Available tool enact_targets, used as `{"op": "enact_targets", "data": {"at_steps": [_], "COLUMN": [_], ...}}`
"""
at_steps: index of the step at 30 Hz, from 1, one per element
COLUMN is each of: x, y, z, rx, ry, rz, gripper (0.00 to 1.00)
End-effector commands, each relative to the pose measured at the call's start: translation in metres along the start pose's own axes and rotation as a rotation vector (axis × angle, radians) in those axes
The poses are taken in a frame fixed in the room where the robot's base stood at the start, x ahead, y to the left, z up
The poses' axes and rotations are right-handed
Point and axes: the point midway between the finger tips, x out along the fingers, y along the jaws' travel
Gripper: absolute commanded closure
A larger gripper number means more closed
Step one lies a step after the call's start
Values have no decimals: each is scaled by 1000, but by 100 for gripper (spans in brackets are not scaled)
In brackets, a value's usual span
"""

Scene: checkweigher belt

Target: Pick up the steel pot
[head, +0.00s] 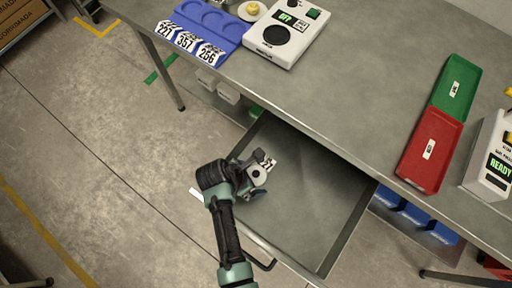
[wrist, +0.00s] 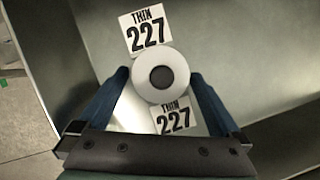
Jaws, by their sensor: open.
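The steel pot (head: 257,173) seems to be the pale round piece with a dark centre, inside the open drawer, partly hidden by my gripper in the head view. I cannot tell how the labels are attached. My gripper (head: 259,177) reaches down into the drawer's left part. In the wrist view my gripper (wrist: 160,82) is open, with one blue finger on each side of the pot. Whether the fingers touch it is unclear.
The drawer (head: 318,200) is otherwise bare, its walls close to my gripper on the left. The table (head: 345,90) above carries a blue tray (head: 213,22), a white scale (head: 287,35), a green tray (head: 456,88), a red tray (head: 430,150) and a "READY" device (head: 490,165).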

Motion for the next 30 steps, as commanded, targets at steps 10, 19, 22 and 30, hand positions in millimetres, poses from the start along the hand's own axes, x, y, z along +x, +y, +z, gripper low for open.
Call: {"op": "enact_targets", "data": {"at_steps": [10, 19, 22, 30], "x": [4, 4, 4, 4], "y": [0, 0, 0, 0], "z": [0, 0, 0, 0], "rx": [1, 1, 1, 1], "ry": [0, 0, 0, 0], "rz": [2, 1, 1, 1], "gripper": [9, 63, 81, 100]}}
